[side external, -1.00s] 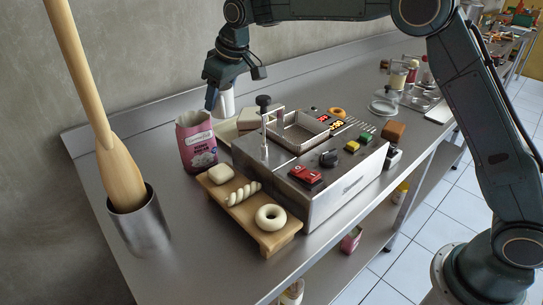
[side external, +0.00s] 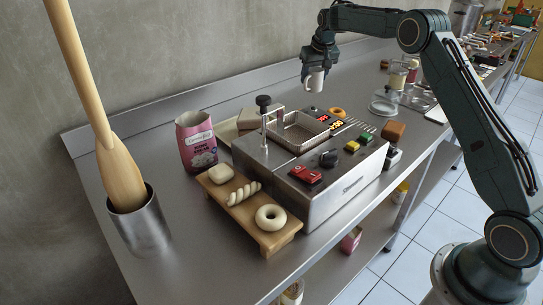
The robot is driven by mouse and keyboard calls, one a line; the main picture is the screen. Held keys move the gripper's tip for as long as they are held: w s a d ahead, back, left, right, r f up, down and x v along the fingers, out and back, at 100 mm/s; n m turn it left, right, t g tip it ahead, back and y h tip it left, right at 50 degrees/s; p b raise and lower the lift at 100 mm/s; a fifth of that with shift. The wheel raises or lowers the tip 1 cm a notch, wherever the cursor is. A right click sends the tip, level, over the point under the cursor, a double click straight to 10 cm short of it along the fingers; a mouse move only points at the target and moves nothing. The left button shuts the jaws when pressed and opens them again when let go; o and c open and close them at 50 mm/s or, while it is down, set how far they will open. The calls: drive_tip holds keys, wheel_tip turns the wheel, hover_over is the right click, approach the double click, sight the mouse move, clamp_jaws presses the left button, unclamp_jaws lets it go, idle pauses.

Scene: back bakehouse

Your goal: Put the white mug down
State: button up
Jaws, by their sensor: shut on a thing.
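The white mug (side external: 315,81) hangs in my gripper (side external: 308,76) in the upper middle of the side external view. My gripper is shut on the mug, which looks upright. It is held above the steel counter (side external: 360,75), behind the metal machine. The exact grip point on the mug is too small to make out.
The metal machine (side external: 345,195) with a lever and coloured buttons stands in the middle. A pink flour bag (side external: 197,143) and a wooden board (side external: 276,243) with dough pieces are on its left. Jars (side external: 397,78) stand at the right. Bare counter lies behind the machine.

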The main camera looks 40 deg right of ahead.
drive_tip(key=shift+s+d+f+m+h, duration=0.15)
drive_tip(key=shift+s+d+f+m, duration=0.6)
drive_tip(key=shift+d, duration=1.1)
drive_tip(key=shift+s+d+f+m+h, duration=0.15)
drive_tip(key=shift+s+d+f, duration=0.35)
drive_tip(key=shift+d+f, duration=1.05)
drive_tip(key=shift+s+d+f+m+h, duration=0.1)
drive_tip(key=shift+s+d+f+m, duration=0.5)
drive_tip(key=shift+d, duration=1.55)
drive_tip(key=shift+f, duration=0.1)
drive_tip(key=shift+f, duration=1.9)
drive_tip(key=shift+f, duration=0.1)
drive_tip(key=o, duration=1.1)
drive_tip(key=shift+f, duration=0.1)
drive_tip(key=shift+c, duration=0.2)
